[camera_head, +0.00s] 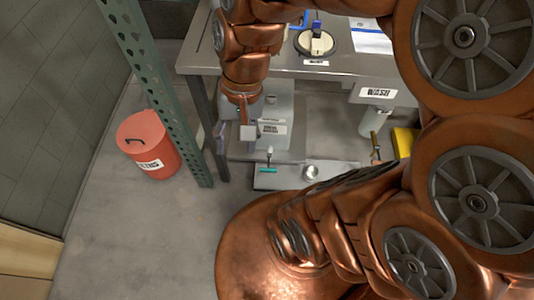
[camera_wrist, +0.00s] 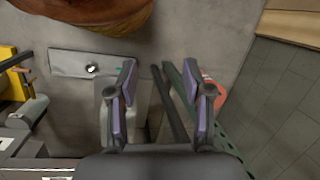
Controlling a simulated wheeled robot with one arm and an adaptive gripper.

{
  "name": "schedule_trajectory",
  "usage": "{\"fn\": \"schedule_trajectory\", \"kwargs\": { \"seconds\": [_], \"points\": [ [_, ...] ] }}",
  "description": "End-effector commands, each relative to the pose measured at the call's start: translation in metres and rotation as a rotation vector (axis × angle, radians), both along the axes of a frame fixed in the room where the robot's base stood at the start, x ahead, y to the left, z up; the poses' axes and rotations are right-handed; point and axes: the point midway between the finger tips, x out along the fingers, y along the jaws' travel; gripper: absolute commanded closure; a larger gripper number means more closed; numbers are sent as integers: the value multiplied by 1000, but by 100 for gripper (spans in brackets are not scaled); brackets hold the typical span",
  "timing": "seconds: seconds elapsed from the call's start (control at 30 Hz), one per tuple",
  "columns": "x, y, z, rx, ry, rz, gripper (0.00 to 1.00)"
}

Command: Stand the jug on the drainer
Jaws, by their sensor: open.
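My gripper (camera_head: 240,130) hangs at the left end of the metal bench in the head view. In the wrist view my gripper (camera_wrist: 160,85) is open, its two purple-padded fingers wide apart, with only floor and a dark leg between them. I cannot tell for certain which thing is the jug. A pale grey cylindrical vessel (camera_head: 368,122) is under the right-hand WASH label, apart from my gripper. A similar grey vessel shows at the left of the wrist view (camera_wrist: 30,110). No drainer can be clearly made out.
A red lidded bin (camera_head: 146,145) stands on the floor at left, beside a green perforated post (camera_head: 155,80). A grey labelled box (camera_head: 272,128) and a low tray (camera_head: 290,180) are close to my gripper.

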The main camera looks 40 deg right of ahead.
Motion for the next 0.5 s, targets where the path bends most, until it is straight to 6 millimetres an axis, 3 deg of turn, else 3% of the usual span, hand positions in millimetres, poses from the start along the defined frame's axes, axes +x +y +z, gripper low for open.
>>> {"fn": "schedule_trajectory", "kwargs": {
  "seconds": [0.1,0.2,0.5],
  "points": [
    [-30,-8,-6,-96,-5,217,50],
    [-47,-16,-10,-150,1,348,50],
    [-61,-29,-11,-202,6,473,50]
  ]
}}
